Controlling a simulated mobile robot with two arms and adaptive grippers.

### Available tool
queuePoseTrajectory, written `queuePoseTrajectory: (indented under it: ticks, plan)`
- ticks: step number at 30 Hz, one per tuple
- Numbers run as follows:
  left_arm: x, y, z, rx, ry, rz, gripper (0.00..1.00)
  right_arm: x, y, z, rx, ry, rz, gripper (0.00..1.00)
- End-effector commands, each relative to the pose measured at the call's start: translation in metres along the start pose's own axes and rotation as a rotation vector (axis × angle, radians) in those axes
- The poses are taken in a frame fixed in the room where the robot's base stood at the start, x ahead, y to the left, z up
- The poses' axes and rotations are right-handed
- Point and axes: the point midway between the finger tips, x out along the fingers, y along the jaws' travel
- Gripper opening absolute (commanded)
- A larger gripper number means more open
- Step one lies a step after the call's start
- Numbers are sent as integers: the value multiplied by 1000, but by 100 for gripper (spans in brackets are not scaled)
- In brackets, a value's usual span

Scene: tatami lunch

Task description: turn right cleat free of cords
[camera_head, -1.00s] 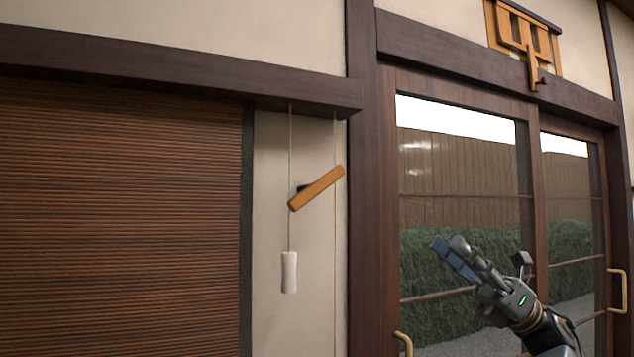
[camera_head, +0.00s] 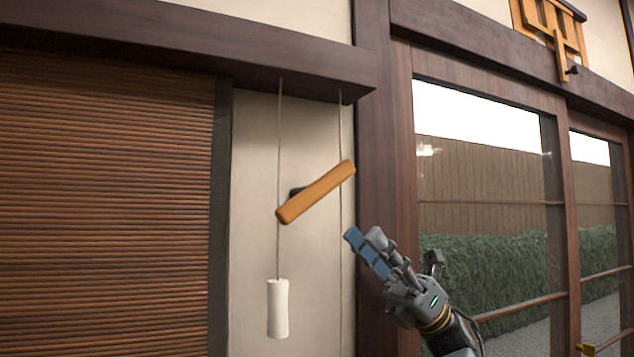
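The wooden cleat (camera_head: 318,191) is an orange-brown bar on a dark mount on the pale wall strip. It sits tilted, its right end higher. A left cord (camera_head: 279,140) runs down by the cleat's lower left end to a white cylindrical weight (camera_head: 278,308). A right cord (camera_head: 341,260) runs down by the cleat's upper right end. I cannot tell whether either cord touches the cleat. My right gripper (camera_head: 366,250) is below and right of the cleat, apart from it in the picture. Its fingers look close together, with nothing visible between them. My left gripper is not in view.
A brown slatted blind (camera_head: 105,210) covers the left. A dark wooden beam (camera_head: 200,45) runs above the cleat, and a dark post (camera_head: 378,140) stands right of it. Glazed sliding doors (camera_head: 557,240) fill the right.

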Motion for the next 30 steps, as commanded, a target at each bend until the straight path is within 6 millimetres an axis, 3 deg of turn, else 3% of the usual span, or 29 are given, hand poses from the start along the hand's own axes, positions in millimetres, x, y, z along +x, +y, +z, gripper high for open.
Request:
queuePoseTrajectory:
  ticks: [6, 11, 15, 20, 29, 30]
  plan:
    - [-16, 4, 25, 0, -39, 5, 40, 52, 1, 2, -1, 2, 4, 40]
    - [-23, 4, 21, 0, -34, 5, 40, 83, 1, 2, 1, 1, 3, 40]
    - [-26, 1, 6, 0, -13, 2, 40, 102, 0, 1, -1, 1, 2, 40]
    - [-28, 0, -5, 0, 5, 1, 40, 114, 0, 0, -1, 1, 1, 40]
    - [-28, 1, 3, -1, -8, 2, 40, 115, 0, 0, -1, 1, 0, 40]
    - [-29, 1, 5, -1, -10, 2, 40, 115, 0, 0, -1, 1, 0, 36]
